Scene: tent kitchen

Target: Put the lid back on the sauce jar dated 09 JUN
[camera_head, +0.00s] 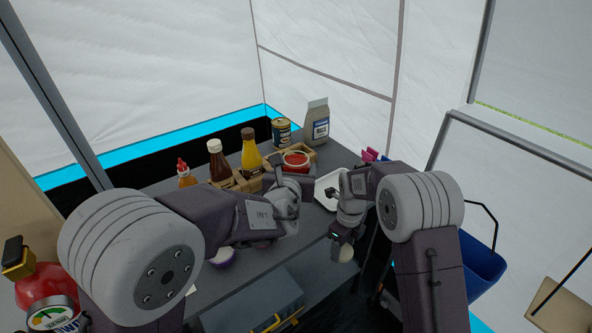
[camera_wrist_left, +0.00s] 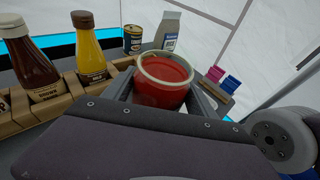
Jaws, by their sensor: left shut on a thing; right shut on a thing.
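An open jar of red sauce (camera_head: 296,160) with a pale rim shows at the middle of the head view. It also shows in the left wrist view (camera_wrist_left: 162,90), upright, with no lid on it. My left gripper (camera_head: 292,176) is shut around the jar, its fingers on either side of it. No date can be read on the jar from here. My right gripper (camera_head: 344,238) points down, to the right of and nearer than the jar. It is shut on a small pale round thing (camera_head: 345,253) that looks like a lid; it is partly hidden by the fingers.
A brown sauce bottle (camera_head: 218,161), a yellow bottle (camera_head: 250,150) and a wooden rack (camera_head: 224,184) stand left of the jar. A can (camera_head: 282,132) and a grey bag (camera_head: 317,122) stand behind. A white tray (camera_head: 329,189) lies right of the jar. A toolbox-like case (camera_head: 255,303) is in front.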

